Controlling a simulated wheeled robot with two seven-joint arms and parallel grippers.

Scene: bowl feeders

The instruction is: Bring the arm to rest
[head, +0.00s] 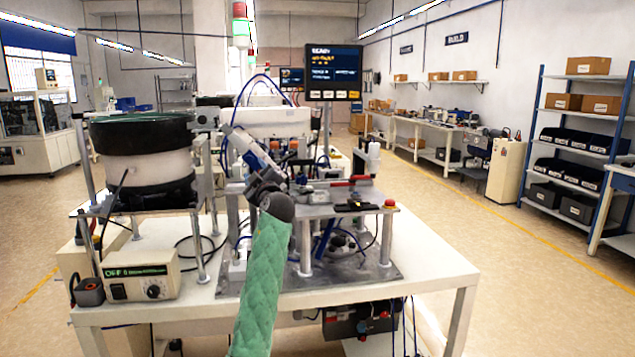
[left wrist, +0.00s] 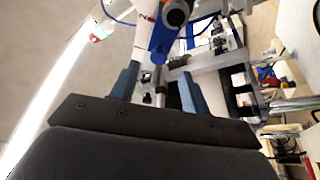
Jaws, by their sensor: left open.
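My left arm, in a green sleeve, rises from the bottom middle of the head view to a dark wrist. My left gripper (head: 263,186) is at the front of the bench machine, beside its metal plate (head: 318,210). In the left wrist view, its two blue-grey fingers (left wrist: 155,86) stand apart, so it is open. A white and blue cylinder (left wrist: 160,42) of the machine shows beyond and between the fingers. Nothing appears held. I cannot tell whether the fingers touch the machine. My right gripper is in neither view.
A bowl feeder (head: 150,165) stands to the left, with a controller box (head: 140,276) reading OFF in front. The white bench (head: 420,262) is clear at its front right. A red button (head: 389,204) sits on the machine's right. A monitor (head: 333,73) hangs behind.

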